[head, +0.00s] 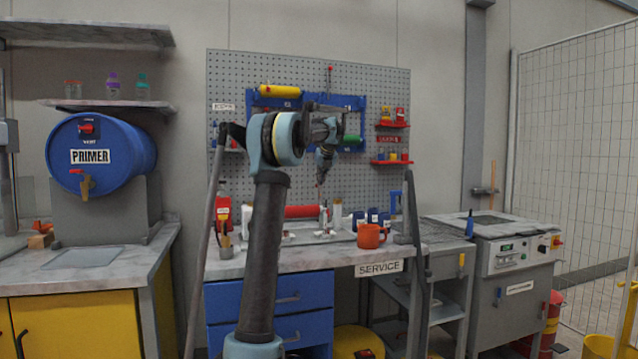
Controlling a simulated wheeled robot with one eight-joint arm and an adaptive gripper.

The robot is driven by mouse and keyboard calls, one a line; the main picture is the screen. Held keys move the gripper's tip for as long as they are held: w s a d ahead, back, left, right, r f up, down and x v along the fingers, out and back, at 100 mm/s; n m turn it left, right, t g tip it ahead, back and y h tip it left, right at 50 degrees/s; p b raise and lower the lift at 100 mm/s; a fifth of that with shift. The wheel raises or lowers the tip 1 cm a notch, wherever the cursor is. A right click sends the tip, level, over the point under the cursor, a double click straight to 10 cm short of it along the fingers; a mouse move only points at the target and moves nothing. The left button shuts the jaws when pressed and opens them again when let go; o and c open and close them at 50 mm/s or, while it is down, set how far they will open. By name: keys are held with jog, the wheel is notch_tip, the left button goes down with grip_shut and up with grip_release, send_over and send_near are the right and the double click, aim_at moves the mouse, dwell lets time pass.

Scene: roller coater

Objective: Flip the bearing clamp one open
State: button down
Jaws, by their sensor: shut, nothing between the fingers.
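My arm rises in front of the bench and bends over it. My gripper (319,184) points down above the bench, shut and empty, a little above the right end of a red roller (302,211). The roller lies across the back of the service bench. Small pale metal parts (324,233) stand at the roller's right end, below my gripper. They may be a bearing clamp, but they are too small to tell which one or whether it is open. More small parts show left of the roller, partly behind my arm.
An orange mug (370,236) stands at the bench front, right of the roller. Dark blue-labelled containers (372,216) stand behind it. A pegboard (390,85) with a blue rack of rollers is behind. A red bottle (223,212) stands at the left.

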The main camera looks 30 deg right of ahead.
jog(key=shift+w, duration=0.5)
dwell(0.3)
jog(key=w+d+r, duration=0.1)
jog(key=w+r, duration=0.3)
jog(key=r, duration=0.4)
jog(key=shift+w+r, duration=0.3)
jog(key=shift+w, duration=0.1)
dwell(0.3)
